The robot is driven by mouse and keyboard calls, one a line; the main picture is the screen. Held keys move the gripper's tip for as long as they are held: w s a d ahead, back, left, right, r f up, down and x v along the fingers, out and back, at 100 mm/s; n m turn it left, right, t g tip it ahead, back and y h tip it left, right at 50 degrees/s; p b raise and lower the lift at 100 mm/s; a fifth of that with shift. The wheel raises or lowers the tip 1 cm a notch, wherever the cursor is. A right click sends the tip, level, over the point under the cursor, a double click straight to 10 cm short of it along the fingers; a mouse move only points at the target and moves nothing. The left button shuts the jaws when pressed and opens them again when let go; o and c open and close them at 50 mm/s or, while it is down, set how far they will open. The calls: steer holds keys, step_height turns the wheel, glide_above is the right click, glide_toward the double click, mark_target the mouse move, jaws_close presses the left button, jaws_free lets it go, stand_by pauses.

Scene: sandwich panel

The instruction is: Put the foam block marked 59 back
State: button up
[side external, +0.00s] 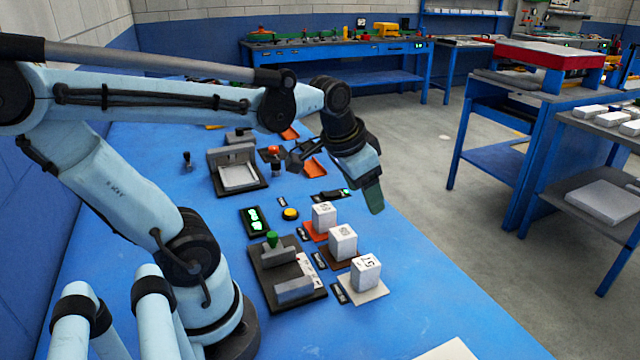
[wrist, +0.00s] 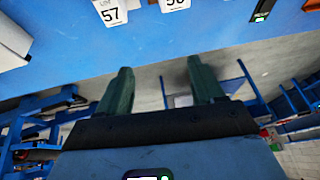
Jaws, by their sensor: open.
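Three white foam blocks stand in a row on the blue table in the side view: a far one (side external: 324,217) on an orange pad (side external: 310,236), a middle one (side external: 343,243) on a brown pad (side external: 330,262), and a near one (side external: 366,273) on a pale pad (side external: 352,294). In the wrist view one block's label (wrist: 110,13) reads 57. A second label (wrist: 175,4) is cut off, so I cannot tell its number. I cannot make out 59 on any block. My gripper (side external: 374,200) is open and empty, above the table's right edge, beyond the far block. Its green fingers (wrist: 161,80) are spread.
A press-like fixture with a green knob (side external: 272,240) stands left of the blocks, near a green display (side external: 255,220) and yellow button (side external: 290,213). A grey fixture (side external: 238,178) and orange trays (side external: 316,167) lie farther back. The table's near right is mostly clear.

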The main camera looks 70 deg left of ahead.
steer(key=s+d+f+t+h, duration=0.1)
steer(key=d+t, duration=0.1)
steer(key=d, duration=0.4)
steer(key=shift+s+f, duration=0.15)
steer(key=shift+f, duration=0.2)
stand_by(0.8)
